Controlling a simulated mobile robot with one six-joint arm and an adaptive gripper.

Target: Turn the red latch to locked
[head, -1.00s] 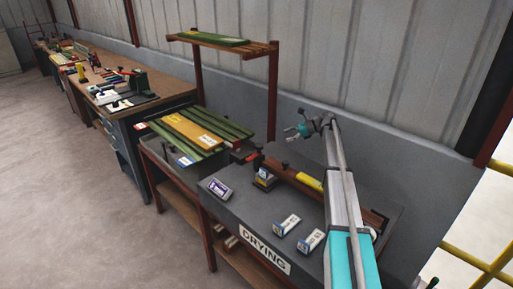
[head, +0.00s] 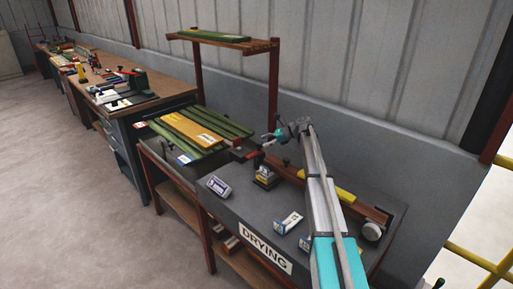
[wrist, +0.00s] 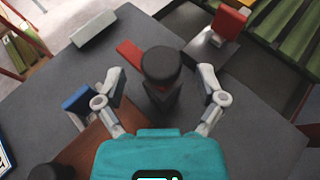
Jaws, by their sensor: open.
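My gripper (wrist: 161,77) is open, with its two grey fingertips on either side of a black round knob (wrist: 160,63) in the wrist view. I cannot tell whether the fingers touch the knob. A flat red piece (wrist: 129,50) lies beside the knob, partly hidden by it. A red block (wrist: 229,21) stands farther back on a grey plate. I cannot tell which red part is the latch. In the head view my gripper (head: 266,137) is over the back left of the grey table marked DRYING, near a red and black part (head: 243,155).
A red-brown bar with a yellow label (head: 340,194) runs along the drying table (head: 230,213). Several small labelled boxes, including one in front (head: 289,222), stand on it. Green and yellow boards (head: 190,131) lie to the left, under a raised rack (head: 262,47).

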